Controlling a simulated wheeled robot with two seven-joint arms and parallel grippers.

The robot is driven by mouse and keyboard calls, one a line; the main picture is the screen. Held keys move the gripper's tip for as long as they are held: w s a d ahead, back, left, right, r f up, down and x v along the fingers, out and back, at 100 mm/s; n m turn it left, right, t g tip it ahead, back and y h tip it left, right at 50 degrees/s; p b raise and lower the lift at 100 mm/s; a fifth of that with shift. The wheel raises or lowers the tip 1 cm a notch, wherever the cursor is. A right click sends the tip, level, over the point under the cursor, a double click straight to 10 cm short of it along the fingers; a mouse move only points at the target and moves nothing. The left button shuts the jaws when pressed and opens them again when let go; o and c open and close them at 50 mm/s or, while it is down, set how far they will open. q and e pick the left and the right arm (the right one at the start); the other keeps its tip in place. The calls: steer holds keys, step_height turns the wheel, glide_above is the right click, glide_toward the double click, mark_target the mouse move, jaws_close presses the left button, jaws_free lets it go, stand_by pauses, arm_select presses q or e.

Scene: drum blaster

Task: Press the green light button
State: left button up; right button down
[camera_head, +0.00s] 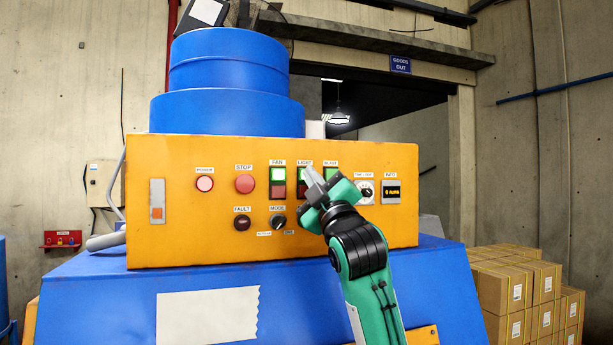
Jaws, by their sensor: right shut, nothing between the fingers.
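The orange control panel (200,235) faces me on the blue machine. The LIGHT button (303,173) is a lit green square under its label, above a red one; my right gripper covers part of it. My right gripper (312,176) is shut and empty, its fingertips over the lower part of the LIGHT button. I cannot tell whether the tips touch it. My left gripper is not in view.
The FAN switch (278,174) is close to the left of the tips, and the BLAST switch (331,173) is close to the right, partly hidden. A STOP button (245,184) and MODE knob (278,221) are nearby. Boxes (510,285) stand right.

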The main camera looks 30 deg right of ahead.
steer(key=shift+s+a, duration=0.15)
steer(key=shift+s, duration=0.4)
steer(key=s, duration=0.2)
steer(key=s+a, duration=0.1)
steer(key=s, duration=0.2)
steer(key=shift+a, duration=0.1)
steer(key=shift+w, duration=0.1)
stand_by(0.7)
